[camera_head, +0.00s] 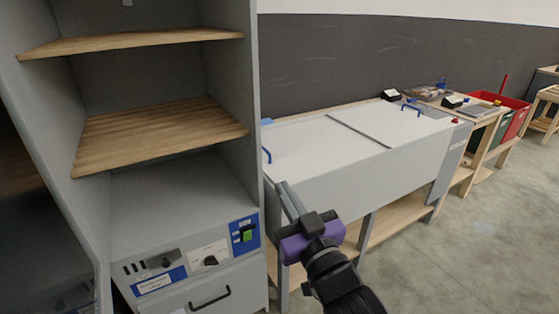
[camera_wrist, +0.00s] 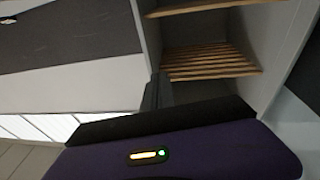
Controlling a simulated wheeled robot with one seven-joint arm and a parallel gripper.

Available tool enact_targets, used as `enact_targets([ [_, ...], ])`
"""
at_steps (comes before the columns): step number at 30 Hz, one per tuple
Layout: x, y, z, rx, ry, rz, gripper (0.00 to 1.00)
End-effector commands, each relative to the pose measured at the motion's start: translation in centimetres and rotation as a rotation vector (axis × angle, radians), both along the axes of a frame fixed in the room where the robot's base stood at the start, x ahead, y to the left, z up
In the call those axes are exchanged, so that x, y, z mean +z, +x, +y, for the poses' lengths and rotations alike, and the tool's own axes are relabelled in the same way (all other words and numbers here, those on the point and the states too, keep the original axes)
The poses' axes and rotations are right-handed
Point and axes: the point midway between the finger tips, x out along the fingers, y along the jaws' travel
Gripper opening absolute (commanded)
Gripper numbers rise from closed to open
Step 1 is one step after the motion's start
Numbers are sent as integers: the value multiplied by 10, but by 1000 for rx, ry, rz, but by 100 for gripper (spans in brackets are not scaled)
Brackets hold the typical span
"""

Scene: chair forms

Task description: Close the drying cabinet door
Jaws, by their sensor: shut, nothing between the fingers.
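The drying cabinet (camera_head: 252,110) stands at the left in the head view, its front open and its slatted wooden shelves (camera_head: 160,130) in plain sight. A dark, glossy panel (camera_head: 35,225) at the far left edge looks like its door, swung open; faint reflections show in it, and most of it is out of frame. My gripper (camera_head: 289,200) is right of the cabinet, in front of the grey bench, apart from the door. Its fingers are together and empty. In the wrist view the fingers (camera_wrist: 156,92) point toward the cabinet shelves (camera_wrist: 210,62).
Below the shelves are a control panel with a green switch (camera_head: 247,233) and a drawer with a black handle (camera_head: 210,298). A grey bench with white lids (camera_head: 310,145) stands right of the cabinet. Floor (camera_head: 470,250) at right is clear.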

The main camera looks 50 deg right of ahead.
Motion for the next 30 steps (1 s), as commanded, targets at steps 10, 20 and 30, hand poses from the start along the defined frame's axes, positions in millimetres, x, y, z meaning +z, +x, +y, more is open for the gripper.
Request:
enact_targets([
  [10,-25,6,-39,-138,123,120,0],
  [20,-24,40,-60,-138,138,120,0],
  [30,-24,95,-94,-138,137,122,0],
])
